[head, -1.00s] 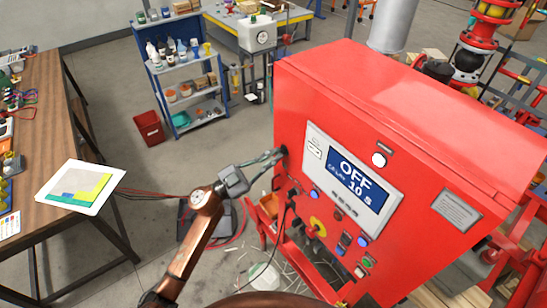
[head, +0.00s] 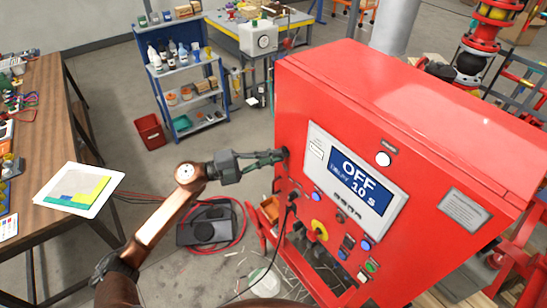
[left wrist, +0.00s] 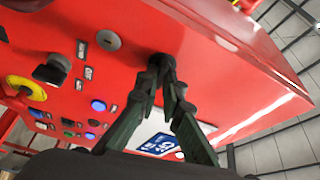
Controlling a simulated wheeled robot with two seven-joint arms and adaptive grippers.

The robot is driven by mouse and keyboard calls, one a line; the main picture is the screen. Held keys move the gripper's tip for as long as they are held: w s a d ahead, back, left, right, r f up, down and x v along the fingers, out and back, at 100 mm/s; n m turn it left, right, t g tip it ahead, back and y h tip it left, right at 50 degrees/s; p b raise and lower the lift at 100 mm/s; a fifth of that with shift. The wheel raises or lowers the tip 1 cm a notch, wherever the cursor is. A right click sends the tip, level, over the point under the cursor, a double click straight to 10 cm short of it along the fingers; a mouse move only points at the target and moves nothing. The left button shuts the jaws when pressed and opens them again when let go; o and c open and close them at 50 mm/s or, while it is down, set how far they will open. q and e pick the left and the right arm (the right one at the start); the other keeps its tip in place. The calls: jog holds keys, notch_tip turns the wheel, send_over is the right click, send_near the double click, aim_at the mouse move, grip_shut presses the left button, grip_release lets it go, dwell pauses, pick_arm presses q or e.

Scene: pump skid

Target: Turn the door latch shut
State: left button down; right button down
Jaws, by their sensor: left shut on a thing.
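The red control cabinet (head: 302,121) stands right of centre in the head view, with a screen (head: 355,184) reading "OFF" and "10 s". The door latch is a small dark piece on the upper left part of its front face, also in the left wrist view (left wrist: 160,60). My left gripper (head: 279,157) reaches it from the left. Its two dark green fingers (left wrist: 165,78) close together on the latch and hide much of it, so its exact angle cannot be told. My right gripper is in neither view.
A blue shelf cart (head: 184,80) stands behind and a wooden table (head: 50,120) at the left. A dark case with a red hose (head: 208,228) lies on the floor.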

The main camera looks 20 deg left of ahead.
pick_arm(q)
jog(key=shift+m+g+y, duration=0.3)
jog(key=shift+m+y, duration=0.1)
jog(key=shift+m, duration=0.7)
jog(key=c, duration=2.2)
grip_release()
jog(key=shift+a, duration=0.1)
jog(key=shift+c, duration=0.2)
jog(key=shift+o, duration=0.8)
jog(key=v, duration=1.2)
jog(key=shift+w+r, duration=0.1)
